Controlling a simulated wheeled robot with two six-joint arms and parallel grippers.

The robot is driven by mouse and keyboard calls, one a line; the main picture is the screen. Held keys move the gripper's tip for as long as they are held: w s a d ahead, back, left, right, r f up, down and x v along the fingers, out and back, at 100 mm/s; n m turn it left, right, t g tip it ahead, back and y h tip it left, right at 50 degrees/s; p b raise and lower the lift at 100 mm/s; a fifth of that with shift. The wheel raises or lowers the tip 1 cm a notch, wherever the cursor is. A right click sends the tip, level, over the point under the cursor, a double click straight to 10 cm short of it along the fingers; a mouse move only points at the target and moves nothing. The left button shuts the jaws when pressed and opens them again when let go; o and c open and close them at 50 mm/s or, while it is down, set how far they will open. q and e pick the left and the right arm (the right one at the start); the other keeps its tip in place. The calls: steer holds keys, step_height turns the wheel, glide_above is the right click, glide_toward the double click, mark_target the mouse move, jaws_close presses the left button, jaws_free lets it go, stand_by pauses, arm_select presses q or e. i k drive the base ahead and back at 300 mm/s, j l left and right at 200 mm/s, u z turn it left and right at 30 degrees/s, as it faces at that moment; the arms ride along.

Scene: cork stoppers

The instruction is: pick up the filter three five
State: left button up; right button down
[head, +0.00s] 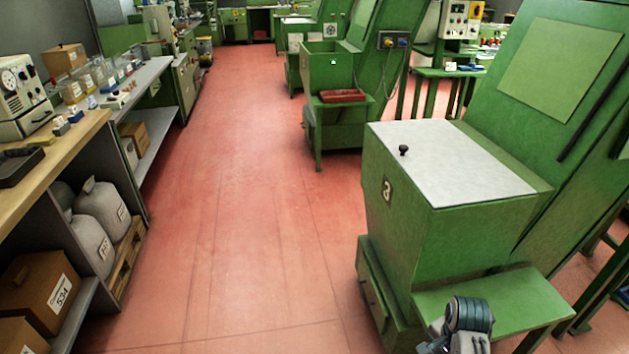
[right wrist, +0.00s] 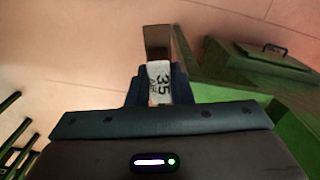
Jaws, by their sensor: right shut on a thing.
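The filter (right wrist: 159,82), with a white label reading 35 and a brown part (right wrist: 157,40) beyond it, shows in the right wrist view. My right gripper (right wrist: 158,72) is shut on it, with dark fingers on both sides of the label. The filter's lower end is hidden by the gripper body. In the head view, a blue-grey part of my right arm shows at the bottom right, and the filter cannot be made out there. My left gripper is in neither view.
A green machine marked 3 (head: 440,235) with a grey lid (head: 450,160) stands at the right. A wooden bench (head: 50,160) and a grey shelf (head: 140,85) line the left. Sacks (head: 100,210) and boxes (head: 45,285) sit below. The red floor (head: 245,200) between is clear.

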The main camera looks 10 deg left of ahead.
mark_target(73, 109)
steer(key=u, duration=1.9)
